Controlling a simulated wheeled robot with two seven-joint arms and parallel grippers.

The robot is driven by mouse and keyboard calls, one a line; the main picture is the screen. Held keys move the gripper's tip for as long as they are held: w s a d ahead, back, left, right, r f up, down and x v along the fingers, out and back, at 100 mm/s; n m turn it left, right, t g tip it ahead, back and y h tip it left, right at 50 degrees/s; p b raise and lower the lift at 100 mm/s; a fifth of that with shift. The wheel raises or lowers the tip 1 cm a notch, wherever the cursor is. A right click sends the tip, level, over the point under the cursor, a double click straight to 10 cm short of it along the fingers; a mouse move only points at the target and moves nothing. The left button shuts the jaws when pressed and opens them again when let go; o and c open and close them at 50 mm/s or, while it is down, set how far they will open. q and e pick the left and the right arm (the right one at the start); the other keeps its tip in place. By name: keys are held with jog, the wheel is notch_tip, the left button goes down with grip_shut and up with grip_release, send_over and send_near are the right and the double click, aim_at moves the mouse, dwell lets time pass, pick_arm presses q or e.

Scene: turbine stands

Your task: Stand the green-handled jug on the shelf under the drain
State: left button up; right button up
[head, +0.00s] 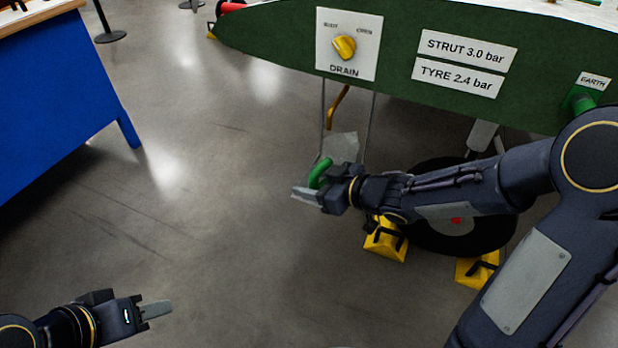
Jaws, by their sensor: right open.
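The jug (342,147) is pale and translucent, with a green handle (320,173) on its near left side. It appears upright below the yellow drain pipe (336,108), between two thin hanging rods. The shelf surface is hidden behind the jug and my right arm, so I cannot tell whether the jug rests on it. My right gripper (307,194) is open, right at the green handle; I cannot tell whether it touches it. My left gripper (155,310) is low at the left, away from the jug, seen side-on, with its jaw gap not visible.
Above is a green body with a DRAIN panel and yellow knob (344,47). A black wheel (440,236) with yellow chocks (385,240) stands behind my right arm. A blue bench (60,105) is at the upper left. The grey floor between is clear.

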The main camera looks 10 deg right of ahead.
jog(key=p+v, duration=0.4)
jog(key=v, duration=0.1)
jog(key=shift+s+d+r, duration=0.15)
jog(key=shift+s+d, duration=0.1)
jog(key=shift+s, duration=0.05)
dwell(0.5)
